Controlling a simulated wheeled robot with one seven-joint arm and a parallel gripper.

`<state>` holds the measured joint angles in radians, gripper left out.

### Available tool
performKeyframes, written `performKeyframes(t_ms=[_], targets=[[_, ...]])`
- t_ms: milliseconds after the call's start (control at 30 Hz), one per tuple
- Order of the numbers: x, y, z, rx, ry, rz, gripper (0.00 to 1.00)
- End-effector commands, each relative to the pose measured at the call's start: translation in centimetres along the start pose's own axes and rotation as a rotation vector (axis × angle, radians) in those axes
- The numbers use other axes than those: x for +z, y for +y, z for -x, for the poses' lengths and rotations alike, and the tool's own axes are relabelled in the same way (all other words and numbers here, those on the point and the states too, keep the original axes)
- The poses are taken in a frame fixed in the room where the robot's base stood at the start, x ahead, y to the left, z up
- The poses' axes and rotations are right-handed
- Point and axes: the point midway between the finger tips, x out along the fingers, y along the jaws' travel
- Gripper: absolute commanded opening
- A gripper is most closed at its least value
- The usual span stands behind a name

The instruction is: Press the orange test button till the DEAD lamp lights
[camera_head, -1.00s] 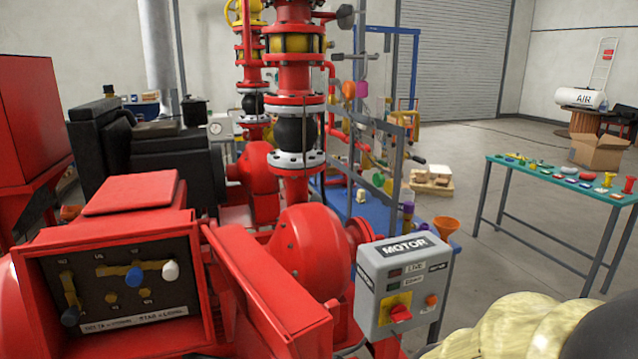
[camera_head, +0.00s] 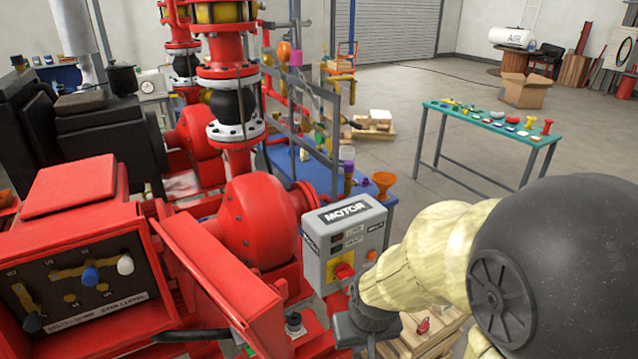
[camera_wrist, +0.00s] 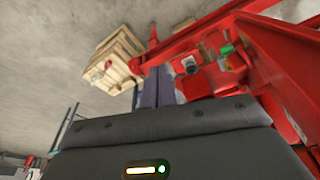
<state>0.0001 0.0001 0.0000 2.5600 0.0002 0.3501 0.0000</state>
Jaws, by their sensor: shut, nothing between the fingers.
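The grey MOTOR box (camera_head: 312,262) stands in the lower middle of the head view. Its front has two small lamps, the LIVE lamp (camera_head: 337,238) above and the DEAD lamp (camera_head: 337,249) below. Neither looks bright, though they are small. A red knob (camera_head: 344,271) sits on a yellow plate, and the orange test button (camera_head: 372,255) is to its right, close beside my arm in the picture. In the wrist view my gripper (camera_wrist: 159,72) has its fingers together and empty, over the red skid's edge. I cannot make out the box there.
The red starter panel (camera_head: 75,285) and pump casing (camera_head: 255,220) stand left of the box. A wooden crate (camera_head: 425,340) lies below my arm and also shows in the wrist view (camera_wrist: 108,55). A green-topped table (camera_head: 480,122) stands farther right, with open floor around it.

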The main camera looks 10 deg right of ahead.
Motion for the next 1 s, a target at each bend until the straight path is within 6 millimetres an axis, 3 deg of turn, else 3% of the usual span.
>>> performKeyframes(t_ms=[267,567,767,1000], targets=[[0.5,0.5,-1.6,-0.032,-0.100,-0.146,0.00],[1.2,0.3,-5.5,-0.199,-0.370,-0.594,0.00],[0.0,-0.3,-7.6,-0.374,-0.523,-0.907,0.00],[-3.6,0.1,-9.9,-0.647,-0.649,-1.280,0.00]])
